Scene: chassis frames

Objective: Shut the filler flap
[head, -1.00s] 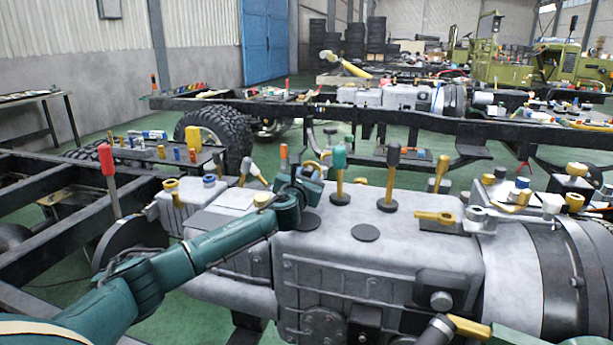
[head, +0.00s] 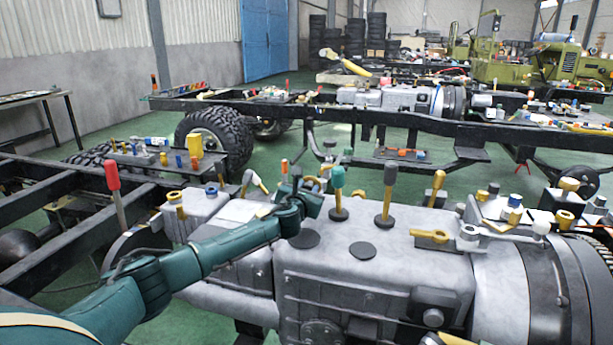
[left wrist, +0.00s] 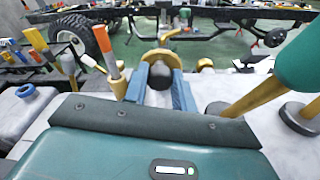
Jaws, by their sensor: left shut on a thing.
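My left gripper (head: 316,188) reaches over the grey gearbox housing (head: 360,265) from the left. In the left wrist view its two blue fingers (left wrist: 158,92) stand on either side of a dark round part with a yellow rim. This part looks like the filler flap (left wrist: 160,76), though the fingers hide much of it and I cannot tell its angle. The gripper is shut on it. In the head view the flap is mostly hidden behind the gripper. My right gripper is not in view.
A green-knobbed lever (head: 338,190) stands close to the right of my left gripper, with a black-knobbed lever (head: 388,195) beyond it. An orange-tipped lever (left wrist: 112,65) stands close to the left in the wrist view. A red-handled lever (head: 115,190) rises farther left.

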